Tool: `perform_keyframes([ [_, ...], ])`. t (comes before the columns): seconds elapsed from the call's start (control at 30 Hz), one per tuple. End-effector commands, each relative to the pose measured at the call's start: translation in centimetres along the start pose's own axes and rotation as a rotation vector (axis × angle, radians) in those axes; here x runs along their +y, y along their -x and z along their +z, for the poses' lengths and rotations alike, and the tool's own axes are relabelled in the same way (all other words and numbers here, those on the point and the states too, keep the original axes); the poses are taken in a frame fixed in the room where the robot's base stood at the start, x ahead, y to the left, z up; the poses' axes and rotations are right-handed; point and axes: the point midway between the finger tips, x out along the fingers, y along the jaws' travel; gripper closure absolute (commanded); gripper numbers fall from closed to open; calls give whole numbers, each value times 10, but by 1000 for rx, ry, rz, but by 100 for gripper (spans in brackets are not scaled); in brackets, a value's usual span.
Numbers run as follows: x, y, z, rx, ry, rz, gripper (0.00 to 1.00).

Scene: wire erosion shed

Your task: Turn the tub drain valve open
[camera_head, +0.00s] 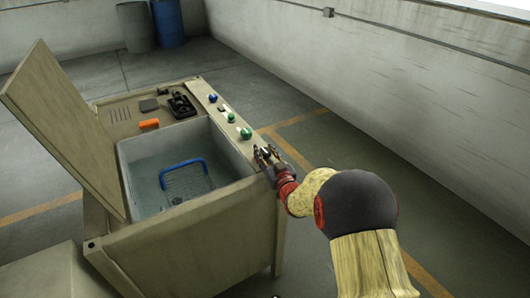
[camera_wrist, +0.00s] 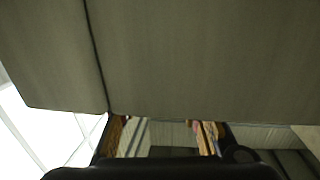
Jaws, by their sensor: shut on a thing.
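A grey tub (camera_head: 126,165) of water sits in a beige machine cabinet with its lid raised. A narrow control strip (camera_head: 204,91) runs along the tub's right side. My gripper (camera_head: 266,154) is at the near end of this strip, shut on what appears to be the tub drain valve. The fingers hide most of the valve, so its turn angle cannot be told. The wrist view shows mainly a large dark grey surface (camera_wrist: 200,55) close by; the valve cannot be made out there.
Green knobs (camera_head: 246,133) and a blue knob (camera_head: 213,98) stand on the strip beyond my gripper. A blue-handled basket (camera_head: 185,180) is in the tub. An orange block (camera_head: 149,123) lies on the back deck. Floor to the right is clear.

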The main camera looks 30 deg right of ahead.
Motion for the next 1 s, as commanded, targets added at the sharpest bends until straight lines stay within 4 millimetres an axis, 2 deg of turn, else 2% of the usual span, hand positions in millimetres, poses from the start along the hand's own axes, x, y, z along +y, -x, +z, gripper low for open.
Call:
perform_keyframes([
  [0.1, 0, 0, 0, 0, 0, 0, 91],
  [0.47, 2, 0, 1, -2, 1, -57, 91],
  [0.67, 3, 0, 1, -3, 1, -171, 91],
  [1.0, 4, 0, 0, -4, -1, -456, 91],
])
